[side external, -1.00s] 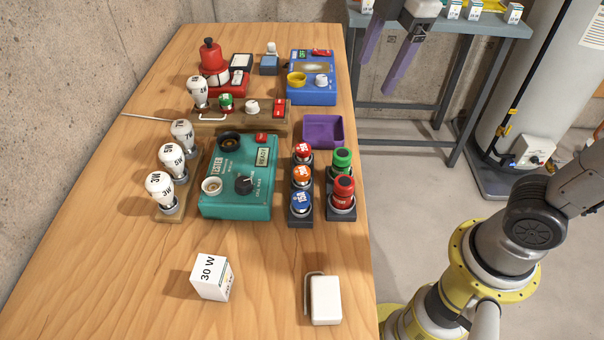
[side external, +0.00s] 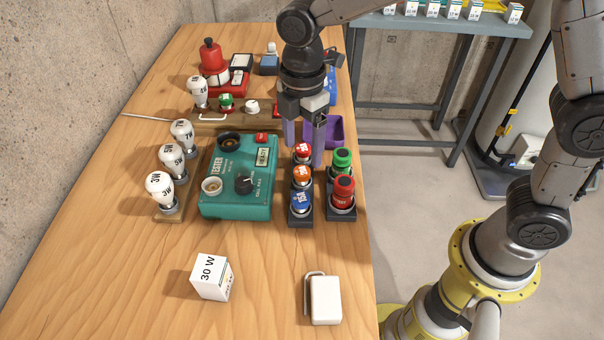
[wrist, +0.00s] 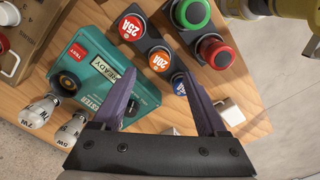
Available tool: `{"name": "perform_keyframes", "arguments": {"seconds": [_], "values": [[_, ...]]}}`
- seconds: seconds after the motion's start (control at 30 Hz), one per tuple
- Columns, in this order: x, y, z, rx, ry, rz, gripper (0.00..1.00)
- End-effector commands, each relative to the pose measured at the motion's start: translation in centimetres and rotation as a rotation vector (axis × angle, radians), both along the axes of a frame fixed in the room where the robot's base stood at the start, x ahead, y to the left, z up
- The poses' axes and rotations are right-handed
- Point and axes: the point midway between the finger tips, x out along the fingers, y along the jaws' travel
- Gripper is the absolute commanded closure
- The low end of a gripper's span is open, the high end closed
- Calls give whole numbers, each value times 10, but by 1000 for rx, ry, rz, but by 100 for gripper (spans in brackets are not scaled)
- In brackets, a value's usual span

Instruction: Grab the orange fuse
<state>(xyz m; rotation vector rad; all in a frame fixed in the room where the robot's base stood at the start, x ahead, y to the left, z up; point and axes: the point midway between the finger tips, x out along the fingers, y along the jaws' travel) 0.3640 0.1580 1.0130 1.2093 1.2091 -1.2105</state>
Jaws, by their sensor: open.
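The orange fuse (side external: 301,175) stands in a dark holder strip, between a red fuse (side external: 302,152) behind it and a blue fuse (side external: 301,200) in front. In the wrist view the orange fuse (wrist: 159,60), marked 20A, lies between and beyond my two fingertips. My gripper (side external: 305,158) is open, with purple fingers pointing down, above the back part of the fuse strip. In the wrist view my gripper (wrist: 158,72) is empty between its fingers.
A teal tester (side external: 238,178) stands left of the fuses. Green and red buttons (side external: 342,188) stand close on the right. Bulbs, a 30 W box (side external: 211,277) and a white block (side external: 325,300) are on the table. The front middle is clear.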

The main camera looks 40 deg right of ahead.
Motion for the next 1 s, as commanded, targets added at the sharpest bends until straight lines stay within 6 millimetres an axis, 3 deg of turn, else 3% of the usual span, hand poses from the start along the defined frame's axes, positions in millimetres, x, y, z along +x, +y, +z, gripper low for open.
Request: {"name": "perform_keyframes", "arguments": {"seconds": [0.17, 0.5, 0.8, 0.87, 1.0], "values": [[0, 0, -11, 0, 1, 0, 24], [0, 1, -54, -1, 2, 0, 24], [1, 1, -60, 0, 0, 0, 24], [1, 1, -60, 0, 0, -1, 32], [1, 1, -59, 0, -1, -1, 57]]}}
